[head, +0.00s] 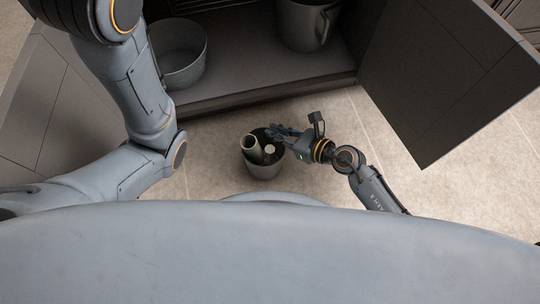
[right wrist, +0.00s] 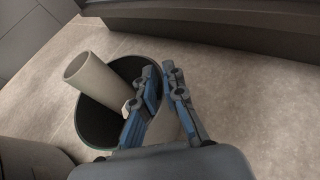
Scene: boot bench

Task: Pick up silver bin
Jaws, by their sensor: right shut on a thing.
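The silver bin (head: 263,170) stands on the floor in front of the open cabinet in the head view. A pale tube and a smaller light piece stick up out of it. My right gripper (head: 275,132) is at the bin's far right rim. In the right wrist view the bin's dark inside (right wrist: 92,118) shows, and my right gripper (right wrist: 160,82) has one finger inside and one outside, shut on the rim. The exact contact is partly hidden by the fingers. My left arm shows, but its gripper is out of view.
The open cabinet holds a round grey basin (head: 178,55) at left and a grey pot or jug (head: 305,25) at the back. Its right door (head: 440,80) stands open over the floor. The tiled floor right of the bin is clear apart from my arm.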

